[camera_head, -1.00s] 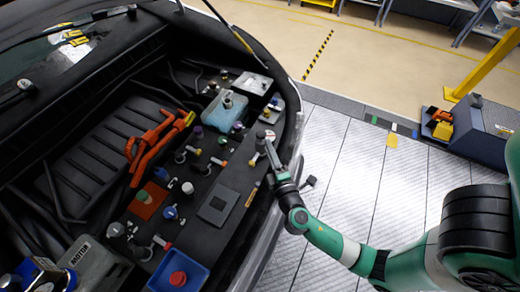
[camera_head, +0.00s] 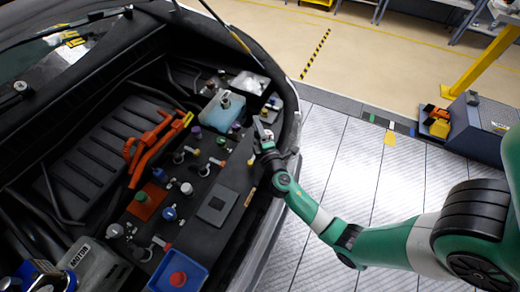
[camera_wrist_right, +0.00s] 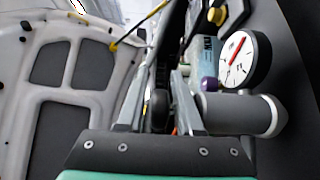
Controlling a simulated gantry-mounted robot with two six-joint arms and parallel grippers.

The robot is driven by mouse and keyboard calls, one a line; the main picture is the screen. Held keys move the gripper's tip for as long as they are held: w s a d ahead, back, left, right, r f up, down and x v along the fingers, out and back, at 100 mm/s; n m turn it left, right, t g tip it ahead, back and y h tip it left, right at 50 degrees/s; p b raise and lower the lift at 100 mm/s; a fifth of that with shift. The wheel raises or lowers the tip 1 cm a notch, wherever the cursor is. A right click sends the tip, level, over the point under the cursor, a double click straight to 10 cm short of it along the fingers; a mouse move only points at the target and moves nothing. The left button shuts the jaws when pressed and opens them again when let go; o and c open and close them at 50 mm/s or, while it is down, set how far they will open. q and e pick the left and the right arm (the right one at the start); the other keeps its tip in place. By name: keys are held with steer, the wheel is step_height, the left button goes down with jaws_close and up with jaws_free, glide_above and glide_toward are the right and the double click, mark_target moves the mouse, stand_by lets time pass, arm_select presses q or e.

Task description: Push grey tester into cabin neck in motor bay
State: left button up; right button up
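The grey tester (camera_wrist_right: 238,113) shows in the right wrist view as a grey cylinder with a round white dial and red needle. It lies just right of my right gripper's right finger, not between the fingers. My right gripper (camera_wrist_right: 158,100) is open, with a gap between its two fingers and a dark part behind. In the head view my right gripper (camera_head: 261,130) is at the right edge of the motor bay (camera_head: 233,180) and covers what is beneath it. I cannot tell which of the several necks is the cabin neck. My left gripper is not seen.
A light blue tank (camera_head: 222,110) and a blue tray with a red cap (camera_head: 178,278) flank several capped necks. The open hood (camera_wrist_right: 55,80) shows at left in the wrist view.

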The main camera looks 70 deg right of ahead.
jaws_close()
